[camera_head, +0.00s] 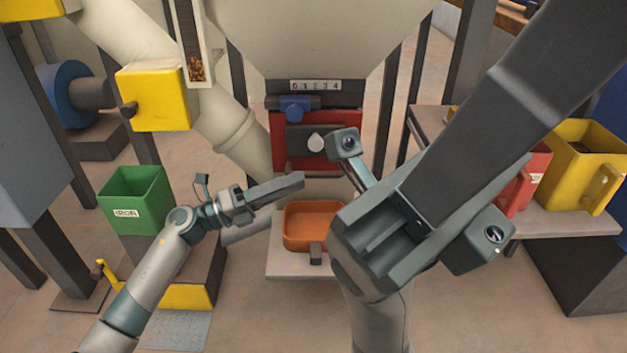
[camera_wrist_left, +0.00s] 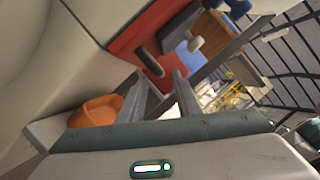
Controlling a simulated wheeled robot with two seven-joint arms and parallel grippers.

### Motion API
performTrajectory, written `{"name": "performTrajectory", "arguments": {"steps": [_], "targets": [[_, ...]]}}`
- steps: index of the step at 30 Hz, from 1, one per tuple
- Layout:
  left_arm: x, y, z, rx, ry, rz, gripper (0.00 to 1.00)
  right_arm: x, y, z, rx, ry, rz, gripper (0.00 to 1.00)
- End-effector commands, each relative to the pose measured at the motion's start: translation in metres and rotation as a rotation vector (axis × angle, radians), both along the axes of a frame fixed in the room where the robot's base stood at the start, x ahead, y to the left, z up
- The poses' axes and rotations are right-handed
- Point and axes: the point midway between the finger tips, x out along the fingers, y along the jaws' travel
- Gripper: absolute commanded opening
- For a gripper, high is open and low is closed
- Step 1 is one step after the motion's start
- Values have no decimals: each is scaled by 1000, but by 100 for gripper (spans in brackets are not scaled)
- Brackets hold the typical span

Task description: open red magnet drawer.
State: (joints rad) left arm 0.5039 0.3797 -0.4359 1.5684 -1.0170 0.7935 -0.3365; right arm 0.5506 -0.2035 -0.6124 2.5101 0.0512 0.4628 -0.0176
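The red magnet drawer (camera_head: 279,128) is the red-fronted unit under the hopper, below the number counter. A dark plate and a pale round knob show on its front. In the left wrist view the red front (camera_wrist_left: 127,42) has a dark handle (camera_wrist_left: 149,66) just beyond my fingertips. My left gripper (camera_head: 298,180) is in front of the drawer's lower edge. Its two fingers (camera_wrist_left: 160,76) stand apart with nothing between them. My right gripper (camera_head: 500,110) looms large at the right, away from the drawer, and its finger gap cannot be made out.
An orange tray (camera_head: 306,239) sits on a pale stand below the drawer. A green IRON bin (camera_head: 135,205) is at left. A red bin (camera_head: 521,190) and a yellow bin (camera_head: 578,170) stand on a side table (camera_head: 550,221). A blue knob (camera_head: 295,107) is above the dark plate.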

Motion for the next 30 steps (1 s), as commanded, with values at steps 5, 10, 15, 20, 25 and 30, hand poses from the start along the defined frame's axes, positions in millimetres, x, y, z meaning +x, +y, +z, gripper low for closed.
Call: {"name": "performTrajectory", "arguments": {"steps": [5,10,15,20,25,30], "targets": [[10,-28,5,-1,-4,0,31,-9,1,-5,8,-33,22,31],[16,-44,9,1,-2,0,31,-11,1,-7,5,-42,22,31],[18,-51,11,0,0,1,31,-11,1,-6,3,-43,16,31],[18,-51,12,0,0,1,31,-9,0,-5,3,-39,13,31],[18,-51,12,0,0,1,21,-9,0,-5,4,-37,13,31],[18,-51,12,0,0,1,0,-9,0,-6,5,-37,14,31]]}}
